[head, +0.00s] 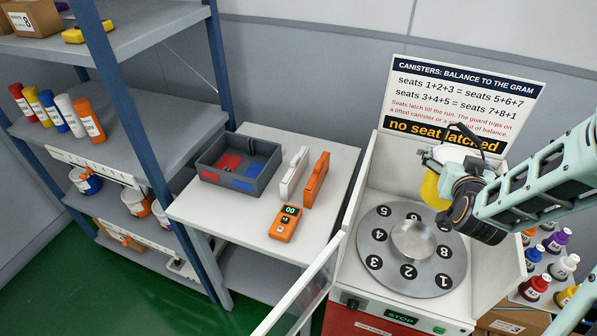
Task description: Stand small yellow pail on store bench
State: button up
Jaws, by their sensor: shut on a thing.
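A yellow object that looks like the small yellow pail (431,188) is at my gripper (447,168), above the back of the round numbered plate. The gripper is shut on it. Part of the pail is hidden behind the gripper, and a white part shows just above the yellow. The white-topped bench (240,224), which looks like the store bench, stands to the left of the machine. The pail is well to the right of this bench.
The bench bears a grey tray (208,178), white and orange upright cases (316,180) and an orange handheld device (285,223). Its front left is clear. The machine's clear guard (305,291) stands between bench and plate. Shelves (120,128) stand left; bottles (563,266) stand right.

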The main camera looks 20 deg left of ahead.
aim_at(220, 204)
jog(key=k+j, duration=0.1)
jog(key=k, duration=0.4)
jog(key=k+j+z, duration=0.25)
jog(key=k, duration=0.2)
jog(key=k+j+z, duration=0.2)
jog(key=k+j, duration=0.15)
jog(key=j, duration=0.15)
jog(key=k+j+z, duration=0.1)
jog(key=j, duration=0.15)
jog(key=k+j+z, duration=0.1)
jog(key=j, duration=0.15)
jog(key=j+z, duration=0.15)
jog(key=j, duration=0.4)
jog(key=i+j+z, duration=0.1)
jog(key=j, duration=0.5)
jog(key=i+j+z, duration=0.15)
jog(key=j, duration=0.45)
